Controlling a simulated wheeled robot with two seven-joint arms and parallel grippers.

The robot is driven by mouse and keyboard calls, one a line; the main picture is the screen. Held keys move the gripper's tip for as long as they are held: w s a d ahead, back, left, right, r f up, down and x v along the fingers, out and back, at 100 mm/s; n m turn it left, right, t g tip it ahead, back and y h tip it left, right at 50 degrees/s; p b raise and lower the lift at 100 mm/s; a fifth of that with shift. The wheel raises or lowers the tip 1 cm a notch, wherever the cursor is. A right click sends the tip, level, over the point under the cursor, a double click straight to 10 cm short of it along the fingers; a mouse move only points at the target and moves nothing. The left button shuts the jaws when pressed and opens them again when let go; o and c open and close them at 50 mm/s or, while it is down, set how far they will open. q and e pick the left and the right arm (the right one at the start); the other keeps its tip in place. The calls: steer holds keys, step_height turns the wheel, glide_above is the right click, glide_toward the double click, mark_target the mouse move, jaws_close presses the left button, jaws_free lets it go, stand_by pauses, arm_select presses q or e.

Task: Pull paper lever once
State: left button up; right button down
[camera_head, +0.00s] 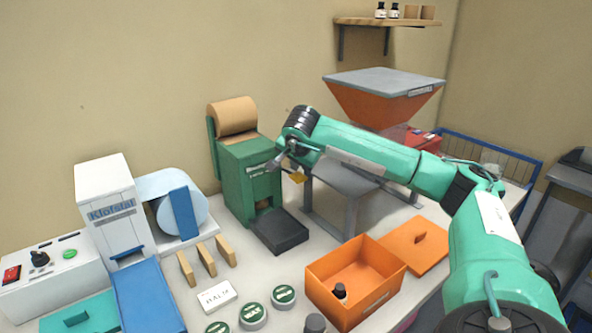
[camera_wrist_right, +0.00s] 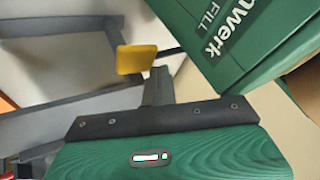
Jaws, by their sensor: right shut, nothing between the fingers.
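The green paper machine (camera_head: 249,180) stands against the back wall with a brown paper roll (camera_head: 235,115) on top. Its green side with white lettering fills the upper right of the right wrist view (camera_wrist_right: 228,40). The yellow lever end (camera_head: 297,177) sticks out at the machine's right side. It also shows in the right wrist view (camera_wrist_right: 136,59), just past the fingertips. My right gripper (camera_head: 279,160) is shut and empty, close beside the lever end; I cannot tell whether they touch. In the right wrist view its grey fingers (camera_wrist_right: 158,82) are together. My left gripper is not in view.
A black tray (camera_head: 279,235) sits before the machine. A grey stand (camera_head: 345,178) and an orange hopper (camera_head: 382,103) are to its right. An open orange box (camera_head: 318,285) with a dark bottle stands in front, its lid (camera_head: 400,255) beside it. A blue roll dispenser (camera_head: 181,213) is left.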

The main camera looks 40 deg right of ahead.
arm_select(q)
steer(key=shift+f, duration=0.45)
arm_select(e)
steer(key=shift+f, duration=0.4)
steer(key=shift+w+a+r+p, duration=0.15)
steer(key=shift+r+p, duration=0.2)
arm_select(q)
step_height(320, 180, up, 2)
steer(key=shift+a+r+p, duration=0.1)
steer(key=shift+p, duration=0.75)
arm_select(e)
steer(key=shift+w+a+r, duration=0.25)
steer(key=shift+w+r, duration=0.05)
steer(key=shift+r, duration=0.15)
steer(key=shift+w+a+r, duration=0.2)
steer(key=shift+w+r, duration=0.1)
steer(key=shift+r, duration=0.15)
steer(key=shift+r, duration=0.1)
